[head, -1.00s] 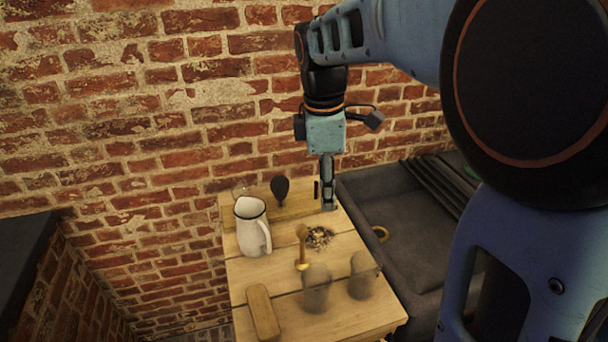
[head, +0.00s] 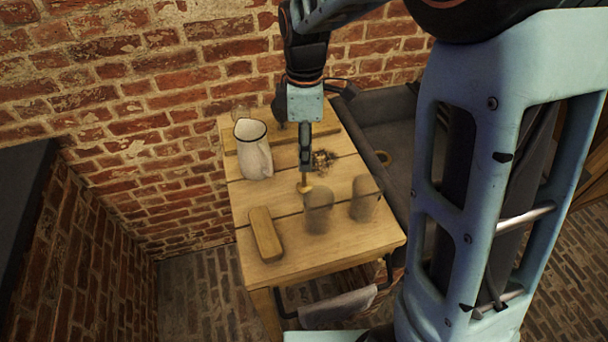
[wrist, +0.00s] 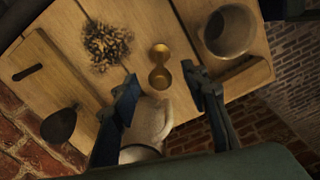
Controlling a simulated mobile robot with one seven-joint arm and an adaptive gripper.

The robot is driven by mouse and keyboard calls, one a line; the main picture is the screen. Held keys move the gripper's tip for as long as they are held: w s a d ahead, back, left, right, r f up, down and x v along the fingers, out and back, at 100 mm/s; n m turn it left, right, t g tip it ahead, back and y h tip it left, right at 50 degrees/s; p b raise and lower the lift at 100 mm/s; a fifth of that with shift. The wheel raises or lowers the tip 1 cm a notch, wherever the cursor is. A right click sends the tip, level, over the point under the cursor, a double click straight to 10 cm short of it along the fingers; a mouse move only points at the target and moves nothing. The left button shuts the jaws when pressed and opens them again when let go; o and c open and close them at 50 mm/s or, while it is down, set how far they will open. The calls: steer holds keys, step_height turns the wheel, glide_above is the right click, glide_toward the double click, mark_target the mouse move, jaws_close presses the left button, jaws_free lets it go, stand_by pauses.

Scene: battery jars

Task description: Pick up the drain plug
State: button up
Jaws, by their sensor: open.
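A small brass piece with two rounded ends, the likeliest drain plug (wrist: 160,64), stands on the wooden table (head: 340,245). In the head view its base (head: 304,188) shows just below my gripper (head: 305,166). In the wrist view my gripper (wrist: 160,76) is open and empty. Its fingers are spread to either side of the brass piece in the picture, which shows between and a little beyond the fingertips. I see no contact, and the remaining height gap is hard to judge. In the head view my gripper hides the upper part of the piece.
A white jug (head: 253,152) stands to the left. A wooden block (head: 265,234) lies front left. A pile of small bits (head: 323,160) is close behind the piece. A dark sink (head: 395,115) adjoins the right.

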steer(key=shift+f, duration=0.6)
jaws_close()
